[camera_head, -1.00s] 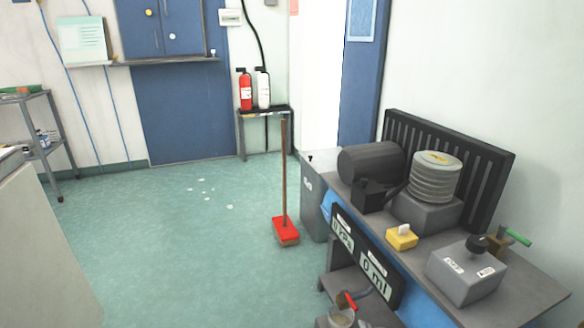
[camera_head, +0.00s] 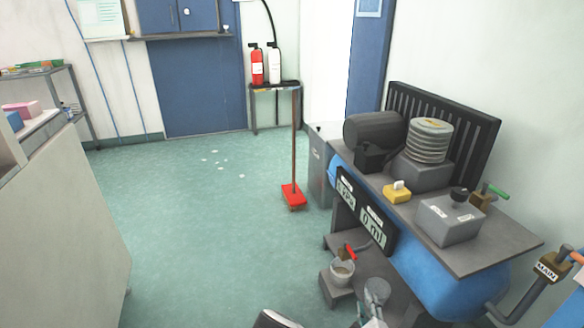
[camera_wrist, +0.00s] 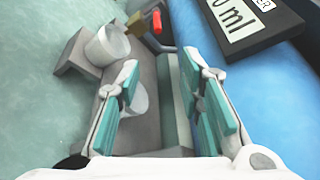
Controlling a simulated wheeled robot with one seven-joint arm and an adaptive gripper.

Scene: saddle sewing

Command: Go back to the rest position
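My gripper (camera_wrist: 158,62) shows in the wrist view with its two teal-padded fingers apart. Nothing is visibly clamped between the pads. A light cup (camera_wrist: 107,46) stands on a grey stand beyond the left finger, beside a red-handled tap (camera_wrist: 157,22). A second pale round object (camera_wrist: 135,98) lies below, partly hidden behind the left finger. In the head view, the cup (camera_head: 342,272) sits under the red-handled tap (camera_head: 347,252). A grey rounded shape (camera_head: 377,290) is right of it; I cannot tell what it is.
The grey bench (camera_head: 470,262) with a blue tank (camera_head: 435,290) beneath stands at right. A display panel (camera_head: 366,212) hangs on its front. A pipe marked MAIN (camera_head: 547,268) is at far right. A counter (camera_head: 65,230) is at left.

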